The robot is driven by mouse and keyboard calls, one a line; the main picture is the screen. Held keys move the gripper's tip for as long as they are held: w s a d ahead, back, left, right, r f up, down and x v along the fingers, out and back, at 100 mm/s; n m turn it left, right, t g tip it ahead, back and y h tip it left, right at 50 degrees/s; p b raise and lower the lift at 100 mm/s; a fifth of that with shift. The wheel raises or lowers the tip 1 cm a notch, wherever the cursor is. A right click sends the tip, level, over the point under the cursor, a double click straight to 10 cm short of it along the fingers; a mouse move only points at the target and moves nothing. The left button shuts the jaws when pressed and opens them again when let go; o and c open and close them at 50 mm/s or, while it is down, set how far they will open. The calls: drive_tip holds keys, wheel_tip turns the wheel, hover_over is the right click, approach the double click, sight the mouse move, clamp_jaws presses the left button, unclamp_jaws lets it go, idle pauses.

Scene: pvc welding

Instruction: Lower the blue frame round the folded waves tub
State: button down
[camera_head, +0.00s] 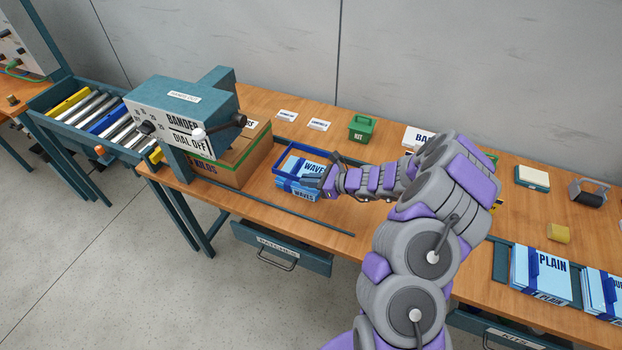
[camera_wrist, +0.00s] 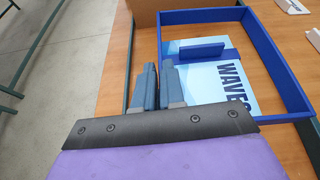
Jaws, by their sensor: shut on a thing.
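The folded waves tub (camera_head: 297,187) is light blue with WAVES lettering and stands on the bench left of my arm. Its top, with a dark blue tab, shows in the wrist view (camera_wrist: 198,75). The blue frame (camera_head: 311,151) is an open dark blue rectangle; in the wrist view (camera_wrist: 272,50) its walls surround the tub's top as seen from above. How far it sits down the tub I cannot tell. My gripper (camera_wrist: 158,80) is shut on the frame's near left corner area; its fingers hide that part of the wall. In the head view my gripper (camera_head: 327,180) covers the tub's right side.
A cardboard box (camera_head: 232,162) stands close left of the tub under the bander (camera_head: 190,112). A dark rail (camera_head: 290,212) runs along the bench front. A green kit box (camera_head: 361,128) and white cards (camera_head: 319,125) lie behind. Plain tub (camera_head: 540,277) stands at right.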

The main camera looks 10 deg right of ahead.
drive_tip(key=shift+a+f, duration=0.4)
drive_tip(key=shift+a, duration=0.4)
drive_tip(key=shift+a+f, duration=0.15)
drive_tip(key=shift+f, duration=0.25)
drive_tip(key=shift+d+f+b, duration=0.55)
drive_tip(key=shift+d+f, duration=0.2)
drive_tip(key=shift+d, duration=0.2)
drive_tip(key=shift+s+a+f, duration=0.15)
drive_tip(key=shift+a+f, duration=0.45)
drive_tip(key=shift+a, duration=0.05)
drive_tip(key=shift+d, duration=0.15)
drive_tip(key=c, duration=1.1)
unclamp_jaws()
drive_tip(key=shift+d, duration=0.15)
drive_tip(key=shift+c, duration=0.2)
